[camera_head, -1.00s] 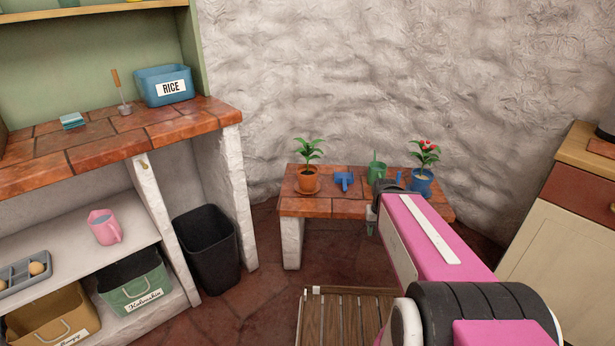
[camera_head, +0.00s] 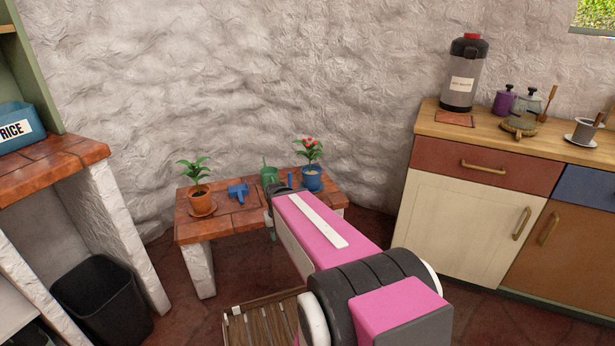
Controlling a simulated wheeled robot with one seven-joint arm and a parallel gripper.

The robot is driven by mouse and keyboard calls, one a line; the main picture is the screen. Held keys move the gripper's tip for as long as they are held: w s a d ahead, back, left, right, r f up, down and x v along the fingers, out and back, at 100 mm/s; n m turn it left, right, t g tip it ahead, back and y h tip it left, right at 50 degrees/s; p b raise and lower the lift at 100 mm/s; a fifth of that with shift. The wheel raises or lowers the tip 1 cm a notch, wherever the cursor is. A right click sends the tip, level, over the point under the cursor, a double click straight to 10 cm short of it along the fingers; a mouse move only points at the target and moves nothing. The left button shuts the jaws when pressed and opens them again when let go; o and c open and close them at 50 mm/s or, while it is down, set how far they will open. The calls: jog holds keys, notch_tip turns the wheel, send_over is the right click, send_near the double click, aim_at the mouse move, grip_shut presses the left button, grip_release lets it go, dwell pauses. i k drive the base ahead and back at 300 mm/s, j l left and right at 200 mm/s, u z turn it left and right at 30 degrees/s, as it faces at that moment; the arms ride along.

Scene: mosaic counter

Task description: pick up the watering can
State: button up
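A small green vessel (camera_head: 269,176) with a thin upright part stands at the back of the low tiled table (camera_head: 222,229); it looks like the watering can, but it is too small and partly covered to be sure. A blue object (camera_head: 238,192) lies to its left, its shape hard to make out. My pink arm reaches forward from the lower right over the table's front edge. My gripper (camera_head: 273,212) is at the arm's far end, in front of the green vessel in the picture. Its fingers are mostly hidden, and I see nothing held.
A plant in a terracotta pot (camera_head: 201,200) stands at the table's left, and a red-flowered plant in a blue pot (camera_head: 312,178) at the right. A black bin (camera_head: 105,300) and brick shelf are left. A cabinet (camera_head: 470,215) is right. A slatted wooden piece (camera_head: 262,325) lies below my arm.

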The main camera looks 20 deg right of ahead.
aim_at(269, 174)
jog(key=i+l+u, duration=0.2)
jog(key=i+l, duration=0.2)
jog(key=l, duration=0.25)
jog(key=i+l+u, duration=0.1)
jog(key=l, duration=0.25)
jog(key=i, duration=0.1)
